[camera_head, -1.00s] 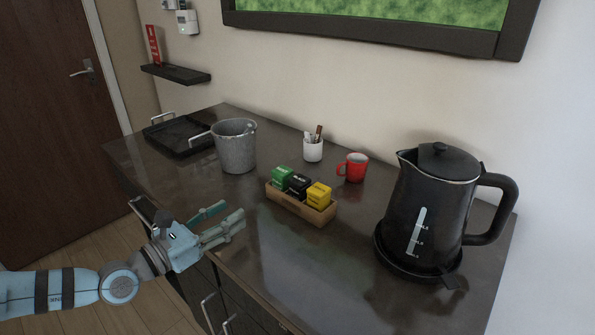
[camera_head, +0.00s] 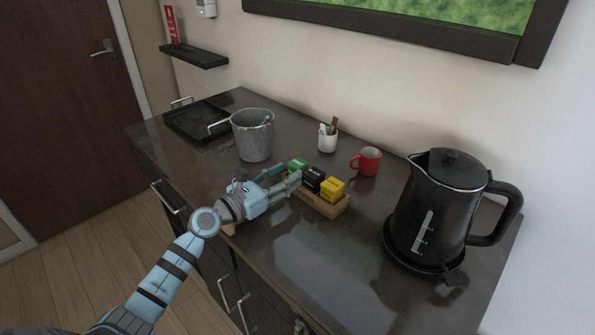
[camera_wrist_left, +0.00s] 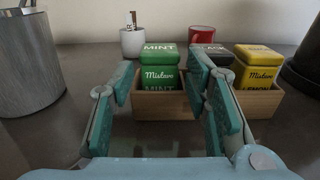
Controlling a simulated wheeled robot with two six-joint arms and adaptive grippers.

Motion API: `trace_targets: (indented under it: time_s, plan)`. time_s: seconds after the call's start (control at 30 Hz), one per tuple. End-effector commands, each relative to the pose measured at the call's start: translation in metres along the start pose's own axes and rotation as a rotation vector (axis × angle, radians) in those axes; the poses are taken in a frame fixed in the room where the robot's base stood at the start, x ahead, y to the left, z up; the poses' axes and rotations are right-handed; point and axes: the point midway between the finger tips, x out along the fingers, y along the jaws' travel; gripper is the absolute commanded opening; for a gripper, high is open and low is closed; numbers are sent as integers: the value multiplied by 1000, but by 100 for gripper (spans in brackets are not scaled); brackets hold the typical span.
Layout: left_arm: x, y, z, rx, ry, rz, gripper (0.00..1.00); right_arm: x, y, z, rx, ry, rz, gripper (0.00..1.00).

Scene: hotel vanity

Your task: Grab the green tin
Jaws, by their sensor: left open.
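The green tin (camera_head: 297,164) stands at the left end of a wooden tray (camera_head: 326,206), beside a black tin (camera_head: 314,177) and a yellow tin (camera_head: 332,187). My left gripper (camera_head: 284,179) is open at the tray's left front, its fingers pointing at the green tin and partly hiding it in the head view. In the left wrist view the green tin (camera_wrist_left: 158,72), lettered "MINT", shows between the two open fingers (camera_wrist_left: 165,105), a little beyond them. The black tin is mostly hidden behind the right finger there. My right gripper is not in view.
A grey ice bucket (camera_head: 252,138) stands left of the tray. A white cup with sticks (camera_head: 327,142) and a red mug (camera_head: 367,161) stand behind it. A black kettle (camera_head: 436,208) stands at the right. The counter front is clear.

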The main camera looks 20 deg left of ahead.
Motion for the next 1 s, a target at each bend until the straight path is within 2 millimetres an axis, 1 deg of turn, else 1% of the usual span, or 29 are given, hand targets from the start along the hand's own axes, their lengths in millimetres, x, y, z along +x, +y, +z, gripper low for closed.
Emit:
trace_targets:
  time_s: [0.03,0.1,0.17,0.33,0.57,0.77,0.87,0.97,1.0]
  plan:
    - [10,0,0,-2,-4,2,43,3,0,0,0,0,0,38]
    - [19,0,-1,-1,-1,1,43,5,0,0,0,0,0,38]
    - [22,1,-1,-1,0,2,43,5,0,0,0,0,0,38]
    - [21,1,-1,0,1,2,43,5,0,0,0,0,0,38]
    - [21,1,0,0,0,2,7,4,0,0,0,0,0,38]
    - [21,1,0,0,0,2,6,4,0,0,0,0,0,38]
    - [21,1,8,1,-1,2,6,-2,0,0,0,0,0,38]
    - [21,1,31,2,-2,1,6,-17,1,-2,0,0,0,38]
    - [21,1,43,2,-2,1,6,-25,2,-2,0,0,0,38]
